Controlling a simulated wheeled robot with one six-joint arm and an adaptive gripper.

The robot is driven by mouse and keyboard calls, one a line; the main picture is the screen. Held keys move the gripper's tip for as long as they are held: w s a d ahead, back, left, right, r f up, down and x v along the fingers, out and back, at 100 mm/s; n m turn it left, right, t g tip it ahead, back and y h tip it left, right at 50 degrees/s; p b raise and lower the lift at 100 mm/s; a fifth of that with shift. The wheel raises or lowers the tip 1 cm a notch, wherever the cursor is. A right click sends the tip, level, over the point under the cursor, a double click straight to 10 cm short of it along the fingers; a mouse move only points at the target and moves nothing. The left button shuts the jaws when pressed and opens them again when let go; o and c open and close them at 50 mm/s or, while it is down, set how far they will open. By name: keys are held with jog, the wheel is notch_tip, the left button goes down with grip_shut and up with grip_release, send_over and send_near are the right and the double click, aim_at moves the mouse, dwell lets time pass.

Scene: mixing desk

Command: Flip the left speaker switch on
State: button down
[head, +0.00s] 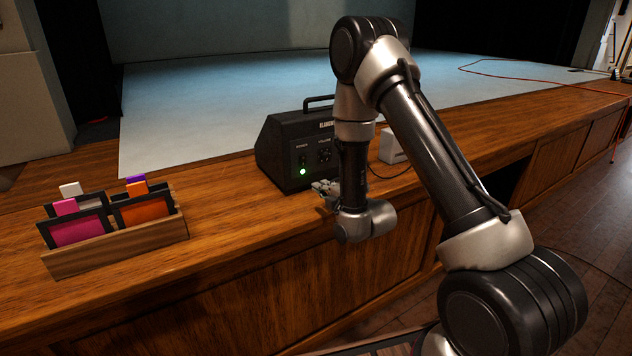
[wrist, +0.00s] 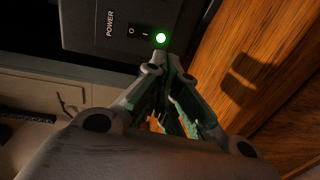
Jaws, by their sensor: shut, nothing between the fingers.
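A black speaker box (head: 290,150) with a top handle stands on the wooden ledge. Its front has a power switch (head: 302,160) above a lit green lamp (head: 303,171). In the wrist view the switch (wrist: 138,32), marked O and I, sits beside the word POWER, and the green lamp (wrist: 161,38) glows. My gripper (head: 325,187) is in front of the speaker's lower right, partly hidden by my arm. In the wrist view my gripper (wrist: 164,62) has its fingertips together, empty, just below the lamp; contact cannot be told. Which way the switch is tipped is unclear.
A wooden holder (head: 120,250) with several coloured cards stands at the left of the ledge (head: 225,225). A small pale box (head: 392,146) with a cable lies right of the speaker, behind my arm. The ledge between holder and speaker is clear.

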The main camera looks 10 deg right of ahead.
jog(key=shift+f+v, duration=0.2)
jog(key=shift+v, duration=0.85)
